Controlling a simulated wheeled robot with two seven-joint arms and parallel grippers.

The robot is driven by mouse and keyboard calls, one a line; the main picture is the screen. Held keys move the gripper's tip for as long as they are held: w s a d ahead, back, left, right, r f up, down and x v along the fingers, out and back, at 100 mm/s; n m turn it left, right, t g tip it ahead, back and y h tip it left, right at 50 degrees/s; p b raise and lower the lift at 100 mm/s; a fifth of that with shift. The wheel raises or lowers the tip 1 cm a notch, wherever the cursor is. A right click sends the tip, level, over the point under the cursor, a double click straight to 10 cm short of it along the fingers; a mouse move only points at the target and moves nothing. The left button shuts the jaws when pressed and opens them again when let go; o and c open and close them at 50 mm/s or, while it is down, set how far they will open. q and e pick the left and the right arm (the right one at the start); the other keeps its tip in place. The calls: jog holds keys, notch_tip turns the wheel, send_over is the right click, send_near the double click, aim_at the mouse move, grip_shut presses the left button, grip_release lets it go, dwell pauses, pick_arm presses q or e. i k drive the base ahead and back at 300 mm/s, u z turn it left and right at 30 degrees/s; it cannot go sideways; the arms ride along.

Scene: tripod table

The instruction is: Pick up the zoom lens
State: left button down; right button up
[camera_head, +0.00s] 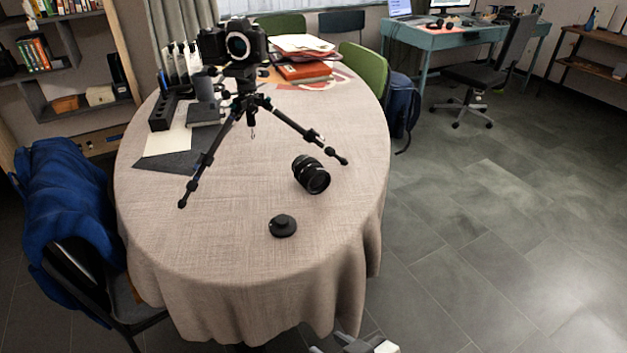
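The zoom lens (311,175) is a black ribbed cylinder lying on its side on the cloth-covered round table (240,260), right of the middle. Its glass end faces the lower right. A small black round piece (283,226), perhaps a cap, lies nearer the front edge. A black camera (232,44) stands on a small tripod (247,103) behind the lens. Part of what seems to be my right gripper (352,344) shows at the bottom edge, below the table's front edge and well apart from the lens. Its fingertips are not clear. My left gripper is out of view.
A tripod leg ends close behind the lens. A dark mat with paper (167,143) and a black box (162,112) lie at the left. Books (302,72) are stacked at the back. A chair with a blue jacket (65,195) stands left. The table's front is clear.

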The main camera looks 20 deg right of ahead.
aim_at(316, 179)
jog(key=k, duration=1.15)
jog(key=z, duration=0.6)
jog(key=i, duration=1.45)
jog(key=u, duration=0.95)
